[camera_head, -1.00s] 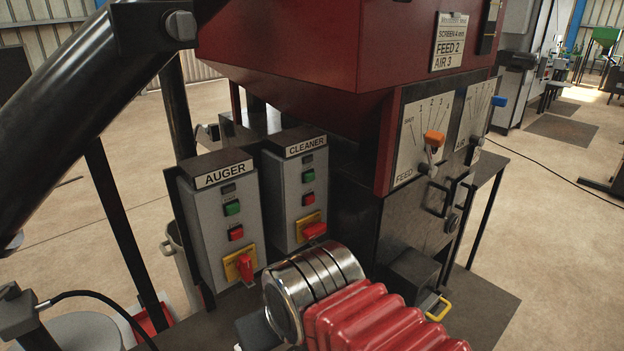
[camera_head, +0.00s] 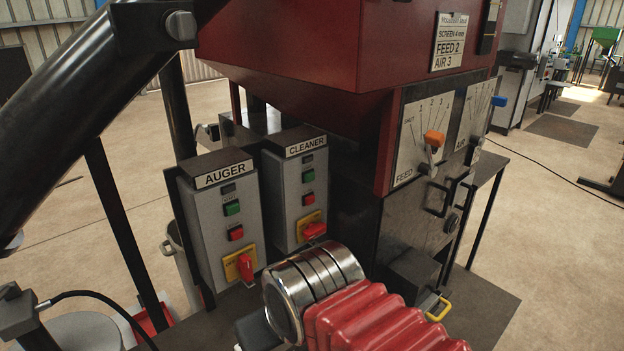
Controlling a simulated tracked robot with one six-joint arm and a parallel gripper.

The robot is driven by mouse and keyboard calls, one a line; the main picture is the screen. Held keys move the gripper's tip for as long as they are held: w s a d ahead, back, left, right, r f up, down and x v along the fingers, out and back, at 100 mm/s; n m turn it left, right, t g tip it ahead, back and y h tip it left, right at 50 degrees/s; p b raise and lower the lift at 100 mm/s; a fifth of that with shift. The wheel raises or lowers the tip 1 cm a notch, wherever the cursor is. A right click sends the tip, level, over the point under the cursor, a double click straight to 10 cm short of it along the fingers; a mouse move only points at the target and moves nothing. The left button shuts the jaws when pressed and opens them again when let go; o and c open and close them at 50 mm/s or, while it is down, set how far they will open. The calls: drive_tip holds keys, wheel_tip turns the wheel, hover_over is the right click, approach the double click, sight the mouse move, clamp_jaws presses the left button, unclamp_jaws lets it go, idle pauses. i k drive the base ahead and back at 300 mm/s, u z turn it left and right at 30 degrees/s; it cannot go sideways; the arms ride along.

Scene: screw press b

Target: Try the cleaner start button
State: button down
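The grey cleaner control box (camera_head: 291,195) stands in the middle of the view, under a CLEANER label (camera_head: 306,146). Its green start button (camera_head: 308,176) sits above a red button (camera_head: 308,198). A small dark window (camera_head: 307,158) is above the green button and looks unlit. Lower down is a red rotary switch (camera_head: 315,230) on a yellow plate. My arm's chrome ringed section and red ribbed cover fill the bottom centre, in front of and below the box. My gripper's fingers do not show.
A similar AUGER box (camera_head: 205,237) stands just left and nearer. The red machine hopper (camera_head: 290,45) overhangs behind. To the right are the feed lever (camera_head: 434,140) and blue air lever (camera_head: 499,101). A thick black tube (camera_head: 75,120) crosses the upper left.

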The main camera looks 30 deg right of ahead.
sight(310, 177)
drive_tip(key=u, duration=0.75)
drive_tip(key=k, duration=0.75)
drive_tip(key=z, duration=0.5)
drive_tip(key=i, duration=1)
drive_tip(key=z, duration=0.05)
